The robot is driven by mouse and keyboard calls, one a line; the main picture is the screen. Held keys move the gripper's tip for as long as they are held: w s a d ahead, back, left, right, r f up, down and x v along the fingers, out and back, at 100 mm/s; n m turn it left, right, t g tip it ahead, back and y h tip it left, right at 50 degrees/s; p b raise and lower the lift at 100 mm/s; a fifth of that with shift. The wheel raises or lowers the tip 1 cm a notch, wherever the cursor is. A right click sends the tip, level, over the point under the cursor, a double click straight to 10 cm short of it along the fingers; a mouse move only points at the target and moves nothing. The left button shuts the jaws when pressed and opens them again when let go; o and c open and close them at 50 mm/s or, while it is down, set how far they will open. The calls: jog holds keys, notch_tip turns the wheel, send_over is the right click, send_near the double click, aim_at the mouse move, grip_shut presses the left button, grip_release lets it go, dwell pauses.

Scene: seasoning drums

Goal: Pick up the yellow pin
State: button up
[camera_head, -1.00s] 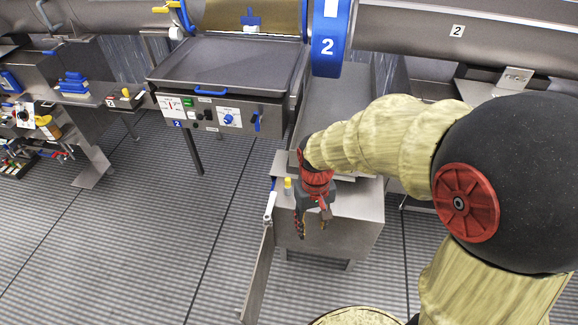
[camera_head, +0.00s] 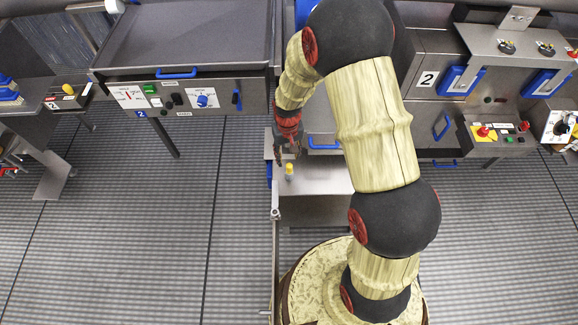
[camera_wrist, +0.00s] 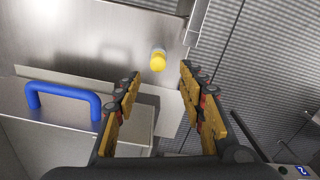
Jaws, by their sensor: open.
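The yellow pin (camera_head: 289,171) stands on a grey metal ledge (camera_head: 325,181), near its left side in the head view. In the wrist view the yellow pin (camera_wrist: 158,61) shows its rounded yellow top, ahead of and between the lines of the two fingers. My gripper (camera_head: 287,158) is just behind and above the pin in the head view. In the wrist view my gripper (camera_wrist: 160,85) has its two yellow and black fingers spread apart, with nothing between them. The pin appears apart from the fingers.
A blue handle (camera_wrist: 64,98) on a metal box stands close to the left finger in the wrist view. A metal rail (camera_head: 276,240) runs along the ledge's left side. A control panel (camera_head: 180,99) stands at the left. Grey floor (camera_head: 130,230) lies open there.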

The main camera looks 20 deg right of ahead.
aim_at(289, 165)
jog(key=shift+a+f, duration=0.1)
jog(key=shift+f, duration=0.65)
jog(key=f, duration=0.1)
jog(key=f+b, duration=0.1)
jog(key=f, duration=0.1)
jog(key=f+b, duration=0.1)
jog(key=shift+s+d+f, duration=0.2)
jog(key=shift+d+f, duration=0.05)
jog(key=shift+f, duration=0.1)
jog(key=shift+c, duration=1.1)
jog(key=c, duration=0.7)
grip_shut()
